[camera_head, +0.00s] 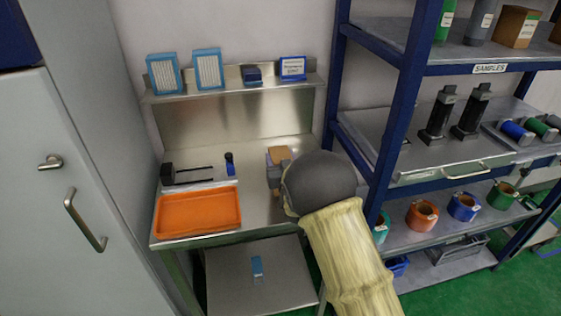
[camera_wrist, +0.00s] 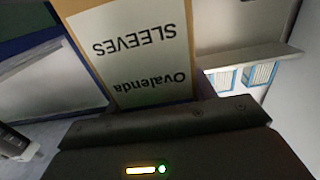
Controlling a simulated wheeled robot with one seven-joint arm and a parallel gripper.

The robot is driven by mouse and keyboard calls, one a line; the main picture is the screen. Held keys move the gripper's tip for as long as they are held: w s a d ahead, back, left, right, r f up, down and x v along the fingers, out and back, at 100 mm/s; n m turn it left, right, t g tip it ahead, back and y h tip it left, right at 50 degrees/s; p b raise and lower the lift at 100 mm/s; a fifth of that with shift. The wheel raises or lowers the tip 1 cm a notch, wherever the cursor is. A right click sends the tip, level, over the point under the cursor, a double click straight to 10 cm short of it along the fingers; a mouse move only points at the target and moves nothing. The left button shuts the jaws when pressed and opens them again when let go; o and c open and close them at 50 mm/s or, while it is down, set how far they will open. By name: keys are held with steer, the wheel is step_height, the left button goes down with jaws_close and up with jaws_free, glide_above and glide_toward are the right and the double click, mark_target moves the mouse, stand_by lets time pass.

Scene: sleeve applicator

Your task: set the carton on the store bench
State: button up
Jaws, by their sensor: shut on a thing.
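The carton (camera_head: 279,154) is a small brown box held over the right side of a steel bench (camera_head: 255,205). In the wrist view the carton (camera_wrist: 135,48) fills the upper middle, and its white label reads "Ovalenda SLEEVES" upside down. My gripper (camera_head: 276,172) is shut on the carton. My arm hides part of the bench's right side. I cannot tell whether the carton's underside touches the bench top.
An orange tray (camera_head: 198,211) lies at the bench's front left, with a black tool (camera_head: 185,173) and a blue-black bottle (camera_head: 230,163) behind it. A back shelf (camera_head: 235,88) holds blue-framed packs. A blue-framed rack (camera_head: 400,110) stands close on the right.

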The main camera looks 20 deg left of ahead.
steer(key=shift+f, duration=0.6)
steer(key=o, duration=1.2)
steer(key=shift+f, duration=0.15)
steer(key=b+v, duration=0.3)
steer(key=v, duration=0.9)
steer(key=shift+s, duration=0.15)
